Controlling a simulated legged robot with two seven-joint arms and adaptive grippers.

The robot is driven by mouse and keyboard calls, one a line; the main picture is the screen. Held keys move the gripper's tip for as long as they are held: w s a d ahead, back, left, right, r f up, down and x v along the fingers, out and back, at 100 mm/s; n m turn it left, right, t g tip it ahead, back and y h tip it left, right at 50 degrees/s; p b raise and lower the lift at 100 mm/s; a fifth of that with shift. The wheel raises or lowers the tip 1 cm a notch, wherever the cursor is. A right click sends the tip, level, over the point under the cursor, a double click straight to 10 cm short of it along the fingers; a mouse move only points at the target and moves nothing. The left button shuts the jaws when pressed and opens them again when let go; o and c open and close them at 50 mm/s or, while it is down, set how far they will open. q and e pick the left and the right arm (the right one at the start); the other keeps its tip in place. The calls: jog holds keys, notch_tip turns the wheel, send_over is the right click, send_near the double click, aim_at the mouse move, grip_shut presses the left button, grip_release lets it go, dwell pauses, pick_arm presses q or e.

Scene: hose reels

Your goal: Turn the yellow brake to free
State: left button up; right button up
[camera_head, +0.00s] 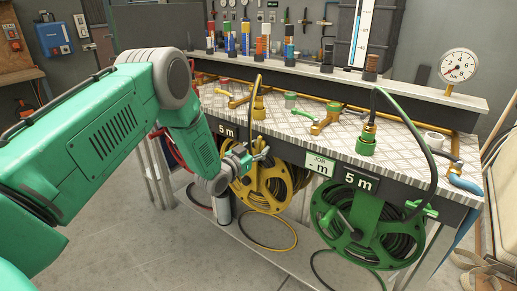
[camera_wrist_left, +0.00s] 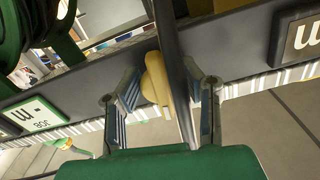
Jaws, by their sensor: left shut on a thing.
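The yellow hose reel (camera_head: 263,190) hangs under the bench front, below a "5 m" sign. My left gripper (camera_head: 250,156) is at the reel's top, in front of the bench edge. In the left wrist view its two fingers (camera_wrist_left: 163,98) are shut on a yellow piece, which I take as the yellow brake (camera_wrist_left: 155,80). A dark hose (camera_wrist_left: 172,60) runs beside that piece, between the fingers. In the head view the brake is hidden by my gripper, so its setting cannot be read. My right gripper is not in view.
A green hose reel (camera_head: 368,235) with a green lever (camera_head: 421,209) hangs to the right. The patterned bench top (camera_head: 290,125) carries hose fittings. A pressure gauge (camera_head: 458,66) stands at the back right. Hose loops hang low near the floor.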

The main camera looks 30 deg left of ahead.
pick_arm(q)
jog(key=shift+s+f+n, duration=0.2)
jog(key=shift+f+n, duration=0.25)
jog(key=shift+n, duration=0.45)
jog(key=o, duration=1)
jog(key=shift+o, duration=0.8)
jog(key=shift+w+r, duration=0.1)
jog(key=shift+r, duration=0.1)
jog(key=s+a, duration=0.1)
jog(key=s, duration=1.1)
